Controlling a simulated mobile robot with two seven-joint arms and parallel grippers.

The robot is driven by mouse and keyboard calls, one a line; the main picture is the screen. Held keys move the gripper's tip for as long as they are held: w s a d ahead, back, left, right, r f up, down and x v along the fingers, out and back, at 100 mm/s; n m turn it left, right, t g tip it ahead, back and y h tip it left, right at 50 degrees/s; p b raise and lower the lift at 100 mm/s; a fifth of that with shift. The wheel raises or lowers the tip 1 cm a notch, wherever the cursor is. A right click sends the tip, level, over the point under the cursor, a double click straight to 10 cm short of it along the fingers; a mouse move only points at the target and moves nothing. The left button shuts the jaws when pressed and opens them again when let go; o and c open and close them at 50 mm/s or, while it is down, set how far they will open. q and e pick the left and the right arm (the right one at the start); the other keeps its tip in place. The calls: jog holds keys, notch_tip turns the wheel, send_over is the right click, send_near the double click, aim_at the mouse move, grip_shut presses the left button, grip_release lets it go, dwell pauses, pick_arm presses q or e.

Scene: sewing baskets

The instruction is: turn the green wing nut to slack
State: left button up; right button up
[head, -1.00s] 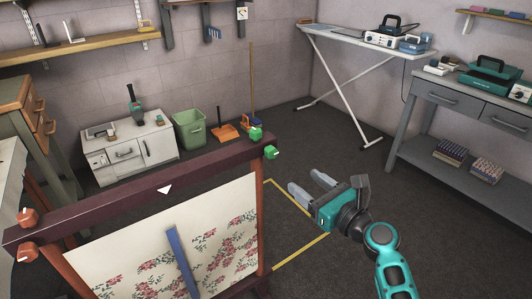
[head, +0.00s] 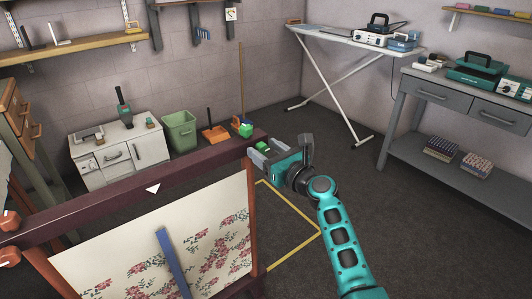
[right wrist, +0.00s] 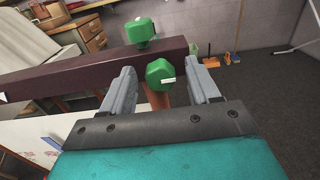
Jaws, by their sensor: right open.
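Two green knobs sit at the right end of a dark red-brown beam (head: 100,192) on a fabric frame. One green knob (head: 240,128) stands at the beam's top; it also shows beyond the jaws in the right wrist view (right wrist: 141,31). The other green knob (right wrist: 159,72), faceted with a white mark, sits at the beam's near side, between my right gripper's fingers (right wrist: 161,88), with gaps on both sides. In the head view my right gripper (head: 262,153) is open at the beam's end and partly covers this knob (head: 264,146). My left gripper is not in view.
Two orange knobs (head: 10,221) are at the beam's left end. Floral fabric (head: 150,255) hangs below, with a blue strip (head: 178,262) on it. A green bin (head: 179,131) and white cabinet (head: 119,150) stand behind. Floor right of the frame is clear.

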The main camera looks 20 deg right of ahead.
jog(key=shift+c, duration=0.4)
jog(key=c, duration=1)
jog(key=shift+o, duration=0.2)
